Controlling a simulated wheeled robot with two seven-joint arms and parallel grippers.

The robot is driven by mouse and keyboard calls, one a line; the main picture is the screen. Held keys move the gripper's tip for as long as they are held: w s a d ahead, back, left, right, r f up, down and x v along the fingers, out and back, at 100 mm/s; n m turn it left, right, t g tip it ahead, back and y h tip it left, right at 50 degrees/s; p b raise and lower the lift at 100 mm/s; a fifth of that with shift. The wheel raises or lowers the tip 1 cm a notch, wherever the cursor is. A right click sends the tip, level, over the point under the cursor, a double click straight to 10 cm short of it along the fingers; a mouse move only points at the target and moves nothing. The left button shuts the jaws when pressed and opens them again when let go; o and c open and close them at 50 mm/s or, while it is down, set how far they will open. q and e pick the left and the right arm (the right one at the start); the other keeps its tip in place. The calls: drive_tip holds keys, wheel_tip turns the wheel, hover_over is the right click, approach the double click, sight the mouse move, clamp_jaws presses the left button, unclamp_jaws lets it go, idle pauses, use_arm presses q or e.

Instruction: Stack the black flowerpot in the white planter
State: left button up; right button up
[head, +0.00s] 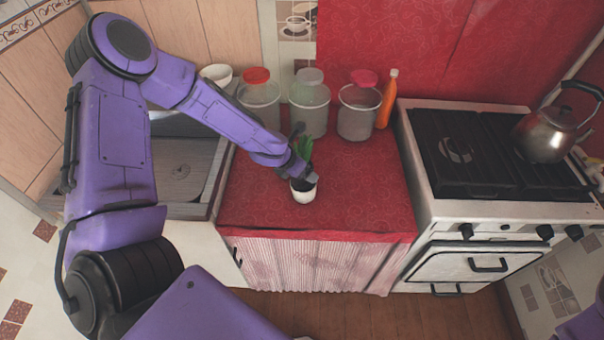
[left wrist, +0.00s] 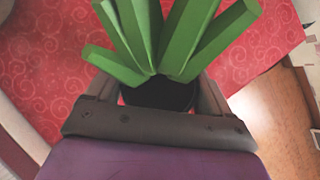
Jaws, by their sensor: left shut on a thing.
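The white planter (head: 304,196) stands on the red oilcloth counter in the head view. My left gripper (head: 299,172) is at the planter's top, shut on the black flowerpot, which holds a green plant (head: 303,148). In the left wrist view the black flowerpot (left wrist: 160,93) shows between the two fingers, below the green leaves (left wrist: 160,35). The pot is at the planter's mouth; how deep it sits is hidden by the gripper and rim. The white planter cannot be made out in the left wrist view. My right gripper is not in view.
Three lidded clear containers (head: 309,110) and an orange bottle (head: 386,100) stand behind on the counter (head: 355,205). A stove (head: 500,205) with a kettle (head: 545,135) is at right, a sink (head: 180,170) at left. The counter right of the planter is clear.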

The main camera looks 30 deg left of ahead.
use_arm(q)
drive_tip(key=shift+w+a+f+p, duration=0.15)
drive_tip(key=shift+w+f+p, duration=0.15)
drive_tip(key=shift+w, duration=0.15)
drive_tip(key=o, duration=1.5)
drive_tip(key=shift+r, duration=0.1)
drive_tip(key=shift+s+d+r, duration=0.2)
drive_tip(key=shift+s+r, duration=0.05)
drive_tip(key=shift+s, duration=0.05)
drive_tip(key=shift+s+a+r, duration=0.1)
drive_tip(key=shift+a+r, duration=0.05)
drive_tip(key=shift+r, duration=0.3)
drive_tip(key=p+v, duration=0.2)
drive_tip(key=v, duration=0.9)
drive_tip(key=s+a+f+m+g+y, duration=0.25)
drive_tip(key=s+f+m+y, duration=0.25)
drive_tip(key=s+f+m, duration=0.9)
drive_tip(key=s+d+f+m, duration=0.2)
drive_tip(key=s+m, duration=0.1)
drive_tip(key=m, duration=0.1)
drive_tip(key=s+d+f+m, duration=0.1)
drive_tip(key=s+f+m, duration=0.1)
drive_tip(key=s+m, duration=0.1)
drive_tip(key=s+d+f+m, duration=0.2)
drive_tip(key=s+f+m, duration=0.1)
drive_tip(key=m, duration=0.3)
drive_tip(key=shift+s+d+g, duration=0.35)
drive_tip(key=shift+s+d, duration=0.05)
drive_tip(key=shift+s, duration=0.2)
